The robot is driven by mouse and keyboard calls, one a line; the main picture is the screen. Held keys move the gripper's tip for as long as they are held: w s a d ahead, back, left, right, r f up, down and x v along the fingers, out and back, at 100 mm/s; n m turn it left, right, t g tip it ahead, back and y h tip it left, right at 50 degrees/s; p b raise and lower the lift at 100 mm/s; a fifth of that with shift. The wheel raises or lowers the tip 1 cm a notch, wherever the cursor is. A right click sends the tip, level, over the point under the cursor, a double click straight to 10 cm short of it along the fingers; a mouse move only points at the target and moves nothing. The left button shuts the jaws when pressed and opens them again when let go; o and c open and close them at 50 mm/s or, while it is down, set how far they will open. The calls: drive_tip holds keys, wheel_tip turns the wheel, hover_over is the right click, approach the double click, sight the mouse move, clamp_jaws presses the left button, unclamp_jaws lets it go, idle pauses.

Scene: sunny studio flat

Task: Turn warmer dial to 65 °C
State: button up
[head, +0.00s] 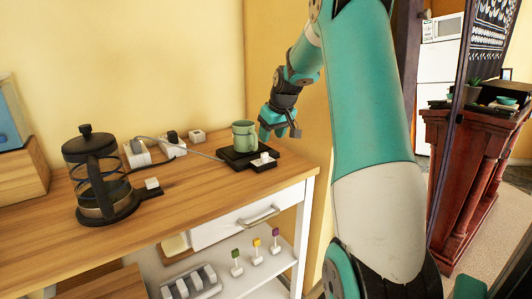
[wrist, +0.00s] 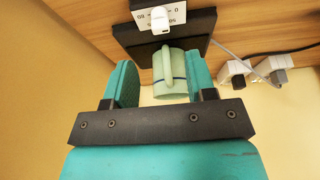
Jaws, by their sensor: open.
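The warmer (head: 232,158) is a flat black plate near the right end of the wooden counter, with a green mug (head: 243,136) upright on it. Its dial (head: 264,156) is a small white knob on the front block. In the wrist view the dial (wrist: 160,18) shows at the top, on a white scale with small numbers; its exact setting is hard to read. My gripper (head: 280,131) is open and empty, just right of the mug. In the wrist view the mug (wrist: 170,76) appears between the fingers of my gripper (wrist: 160,82), beyond them.
A glass French press (head: 92,172) stands on a dark base at the left of the counter, with a white knob beside it. White sockets with plugs (head: 170,146) and a cable (head: 205,154) lie along the wall. A drawer handle (head: 259,216) juts from the front.

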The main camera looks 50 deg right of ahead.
sight(265, 154)
drive_tip(key=x, duration=0.8)
drive_tip(key=shift+r, duration=0.1)
drive_tip(key=c, duration=0.9)
